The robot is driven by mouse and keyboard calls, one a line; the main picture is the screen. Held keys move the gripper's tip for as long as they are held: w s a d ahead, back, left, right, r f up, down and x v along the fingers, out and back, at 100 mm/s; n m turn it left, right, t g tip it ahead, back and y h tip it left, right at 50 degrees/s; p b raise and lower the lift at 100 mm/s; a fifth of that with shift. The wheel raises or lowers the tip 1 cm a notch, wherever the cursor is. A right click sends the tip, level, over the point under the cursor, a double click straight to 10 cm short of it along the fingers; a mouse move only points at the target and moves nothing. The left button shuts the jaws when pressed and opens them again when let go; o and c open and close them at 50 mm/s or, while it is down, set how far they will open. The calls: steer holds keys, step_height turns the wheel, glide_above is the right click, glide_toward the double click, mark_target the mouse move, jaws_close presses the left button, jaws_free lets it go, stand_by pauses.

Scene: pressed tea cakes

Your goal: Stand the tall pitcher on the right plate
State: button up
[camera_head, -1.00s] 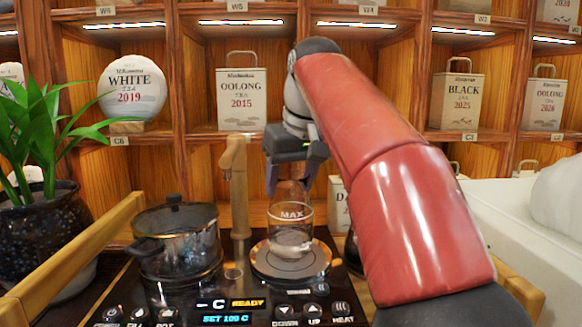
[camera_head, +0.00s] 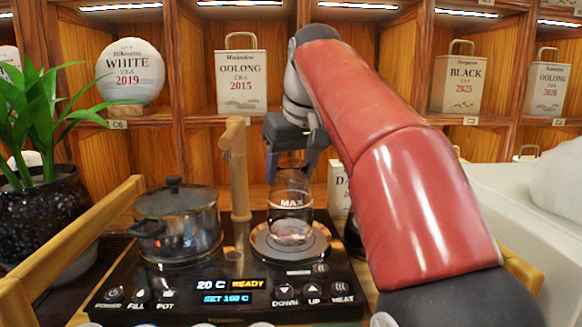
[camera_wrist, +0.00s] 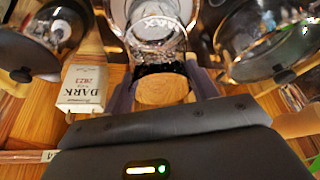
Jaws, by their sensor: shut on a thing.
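The tall pitcher (camera_head: 291,215) is clear glass with a white MAX mark and some clear liquid low inside. It is upright over the right plate (camera_head: 263,248), a round disc on the black heater. Its base looks to be on or just above the plate; I cannot tell if they touch. My gripper (camera_head: 292,163) comes from above and is shut on the upper part of the pitcher. In the wrist view, the pitcher (camera_wrist: 158,32) lies between the two fingers, with a round cork-coloured top (camera_wrist: 162,90) nearest the palm.
A lidded glass pot (camera_head: 178,225) stands on the left of the heater panel (camera_head: 225,297). A wooden spout (camera_head: 236,168) rises between it and the pitcher. A DARK tea box (camera_head: 338,190) stands behind. A potted plant (camera_head: 40,200) is at left, shelves of tea behind.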

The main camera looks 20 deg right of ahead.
steer(key=shift+f, duration=0.2)
steer(key=o, duration=1.7)
